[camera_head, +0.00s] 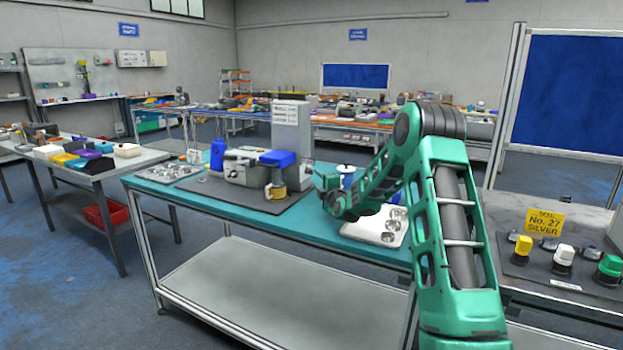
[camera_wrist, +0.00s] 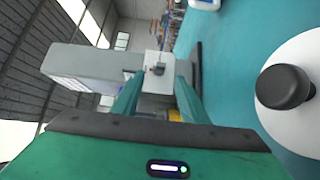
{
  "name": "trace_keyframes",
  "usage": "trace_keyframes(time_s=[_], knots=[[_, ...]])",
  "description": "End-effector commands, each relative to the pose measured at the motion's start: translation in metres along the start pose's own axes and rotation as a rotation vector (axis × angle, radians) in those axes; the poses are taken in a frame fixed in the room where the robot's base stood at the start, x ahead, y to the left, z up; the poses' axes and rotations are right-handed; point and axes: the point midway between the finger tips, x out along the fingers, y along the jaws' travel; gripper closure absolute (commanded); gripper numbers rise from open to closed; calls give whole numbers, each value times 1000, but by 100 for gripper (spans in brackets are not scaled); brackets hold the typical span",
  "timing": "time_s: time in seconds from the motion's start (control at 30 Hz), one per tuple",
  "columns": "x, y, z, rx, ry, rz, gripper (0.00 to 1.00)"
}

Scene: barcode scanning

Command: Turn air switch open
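A pale box with a small dark knob (camera_wrist: 158,69), which looks like the air switch, is in the wrist view between and beyond my fingertips. My gripper (camera_wrist: 160,82) is open, its two green fingers apart with nothing held between them. I cannot tell whether the fingertips reach around the knob; they appear short of it. In the head view my gripper (camera_head: 324,186) is above the teal table (camera_head: 240,222), to the right of the grey machine (camera_head: 291,122) and its yellow-based cylinder (camera_head: 277,191).
A white round piece with a black knob (camera_wrist: 285,87) stands close at the right of the wrist view. A blue box (camera_head: 277,158) sits by the grey machine. A white tray (camera_head: 365,232) with metal parts lies under my arm.

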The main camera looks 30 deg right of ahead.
Motion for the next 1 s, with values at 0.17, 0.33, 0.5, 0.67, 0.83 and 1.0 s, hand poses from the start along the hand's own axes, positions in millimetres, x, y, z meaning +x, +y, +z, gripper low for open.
trace_keyframes(time_s=[0.17, 0.33, 0.5, 0.67, 0.83, 1.0], knots=[[34, -1, 0, 1, 0, 0, 60], [58, -1, 1, 2, 0, -2, 60], [72, -1, 1, 1, 0, -2, 60], [76, 0, 0, 1, 0, -2, 60], [76, 0, 1, 1, 0, -2, 60], [76, 0, 1, 1, 0, -2, 89]])
